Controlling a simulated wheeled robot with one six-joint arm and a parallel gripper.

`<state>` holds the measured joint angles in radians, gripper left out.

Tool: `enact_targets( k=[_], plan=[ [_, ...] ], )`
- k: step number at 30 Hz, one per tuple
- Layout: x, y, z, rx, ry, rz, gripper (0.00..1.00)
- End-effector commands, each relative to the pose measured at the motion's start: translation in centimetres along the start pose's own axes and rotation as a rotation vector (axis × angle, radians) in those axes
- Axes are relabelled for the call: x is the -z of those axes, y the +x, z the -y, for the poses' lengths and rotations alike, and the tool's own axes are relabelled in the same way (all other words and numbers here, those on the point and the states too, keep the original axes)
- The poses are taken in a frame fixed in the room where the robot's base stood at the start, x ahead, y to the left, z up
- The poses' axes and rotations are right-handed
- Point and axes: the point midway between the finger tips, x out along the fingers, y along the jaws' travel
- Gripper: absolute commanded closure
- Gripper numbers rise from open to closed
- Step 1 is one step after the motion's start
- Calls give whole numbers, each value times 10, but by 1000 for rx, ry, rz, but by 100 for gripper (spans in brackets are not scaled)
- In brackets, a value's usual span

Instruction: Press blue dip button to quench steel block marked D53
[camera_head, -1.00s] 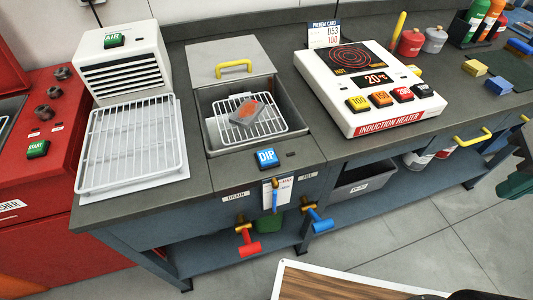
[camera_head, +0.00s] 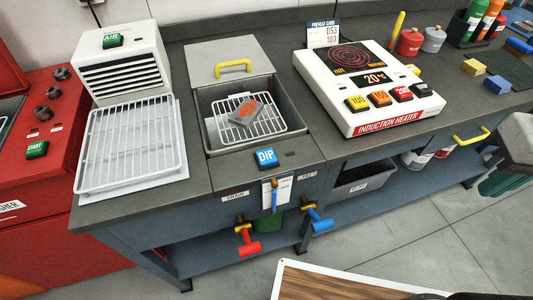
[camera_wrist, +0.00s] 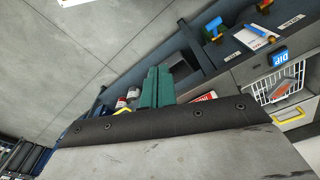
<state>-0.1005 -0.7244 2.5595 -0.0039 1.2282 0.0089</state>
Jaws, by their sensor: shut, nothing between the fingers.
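The blue DIP button (camera_head: 265,157) sits on the front ledge of the quench tank (camera_head: 220,140); it also shows at the right of the wrist view (camera_wrist: 280,58). A grey steel block with an orange-red patch (camera_head: 247,110) lies on the white wire rack (camera_head: 270,126) inside the open tank; its marking is too small to read. The block also shows in the wrist view (camera_wrist: 284,88). My gripper (camera_head: 490,186) is at the right edge of the head view, well right of the button. Its green fingers (camera_wrist: 155,78) are shut and empty in the wrist view.
The induction heater (camera_head: 345,105) stands right of the tank, reading 20°C, with a card (camera_head: 324,34) showing D53 and 100. An air unit (camera_head: 124,65) and wire tray (camera_head: 130,145) stand left. Red and blue valve handles (camera_head: 247,242) (camera_head: 318,219) hang below the bench front.

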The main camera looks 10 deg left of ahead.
Motion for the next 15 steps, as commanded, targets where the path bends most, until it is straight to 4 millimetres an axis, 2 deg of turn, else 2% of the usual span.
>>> enact_targets(
  k=[5, 15],
  plan=[
    [13, 13, 33, -19, -199, 91, 100],
    [50, 36, 99, -207, -666, 180, 100]
  ],
)
